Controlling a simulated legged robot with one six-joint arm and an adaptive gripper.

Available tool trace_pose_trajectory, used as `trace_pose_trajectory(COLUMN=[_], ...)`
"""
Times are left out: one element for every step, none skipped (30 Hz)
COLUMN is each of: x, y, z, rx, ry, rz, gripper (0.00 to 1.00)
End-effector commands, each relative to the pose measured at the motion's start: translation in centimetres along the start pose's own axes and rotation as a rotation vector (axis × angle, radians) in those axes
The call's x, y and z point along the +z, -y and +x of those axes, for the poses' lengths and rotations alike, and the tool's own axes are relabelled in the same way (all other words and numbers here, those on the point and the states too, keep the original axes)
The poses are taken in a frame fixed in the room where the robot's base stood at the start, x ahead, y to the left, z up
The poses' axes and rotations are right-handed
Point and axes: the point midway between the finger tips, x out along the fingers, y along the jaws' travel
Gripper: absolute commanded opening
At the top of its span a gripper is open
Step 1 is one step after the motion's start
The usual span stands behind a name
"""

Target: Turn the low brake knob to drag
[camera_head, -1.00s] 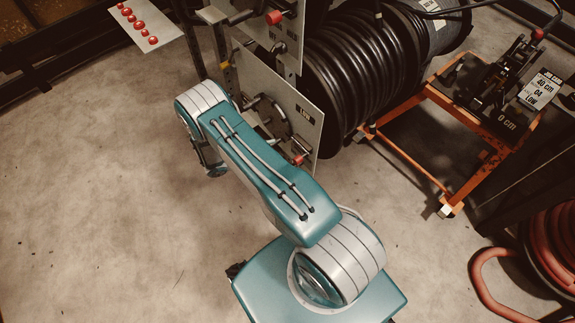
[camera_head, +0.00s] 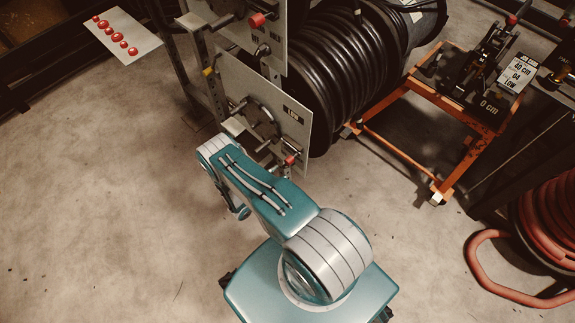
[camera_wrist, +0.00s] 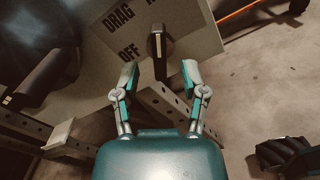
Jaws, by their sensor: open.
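The brake knob (camera_wrist: 155,42) is a dark handle with a pale line along it, on a grey panel (camera_wrist: 190,35) in the wrist view. The words DRAG (camera_wrist: 118,18) and OFF (camera_wrist: 130,50) stand to its left. I cannot tell for sure which word the knob points to. My gripper (camera_wrist: 160,77) is open and empty, its two fingers on either side of the knob's line in the picture, with the knob beyond the fingertips. They look apart from it. In the head view, the panel marked LOW (camera_head: 291,116) stands beyond my arm, which hides the gripper there.
A black hose reel (camera_head: 335,80) stands right behind the panels. An upper panel with a red knob (camera_head: 257,20) is above. An orange cart (camera_head: 440,185) stands to the right, with a red hose coil (camera_head: 545,235) nearer. A perforated metal post (camera_wrist: 165,105) lies close under the fingers.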

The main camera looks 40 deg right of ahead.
Motion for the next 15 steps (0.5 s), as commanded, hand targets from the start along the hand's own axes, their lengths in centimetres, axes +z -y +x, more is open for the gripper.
trace_pose_trajectory(x=[0.0, 0.1, 0.0, 0.1, 0.1, 0.0, 0.0, 0.0, 0.0, 0.0, 0.0, 0.0, 0.0, 0.0, 0.0], y=[0.1, 0.1, 0.0, 0.1, 0.1, 0.0, 0.0, 0.0, 0.0, 0.0, 0.0, 0.0, 0.0, 0.0, 0.0], z=[1.0, 1.5, 2.1, 2.6, 3.0, 3.6, 3.9, 4.2, 4.5, 4.7, 4.9, 5.0, 5.1, 5.1, 5.2], rx=[-0.004, -0.005, -0.004, -0.005, -0.004, -0.004, -0.004, -0.003, -0.003, -0.003, -0.002, -0.001, -0.001, 0.0, 0.0], ry=[0.003, 0.003, 0.002, 0.003, 0.002, 0.002, 0.002, 0.001, 0.001, 0.001, 0.001, 0.0, 0.0, 0.0, 0.0], rz=[0.001, 0.001, 0.001, 0.001, 0.001, 0.001, 0.001, 0.0, 0.0, 0.0, -0.001, -0.001, -0.001, -0.001, -0.001], gripper=[0.56, 0.56, 0.56, 0.56, 0.56, 0.56, 0.56, 0.56, 0.56, 0.56, 0.56, 0.56, 0.56, 0.56, 0.56])
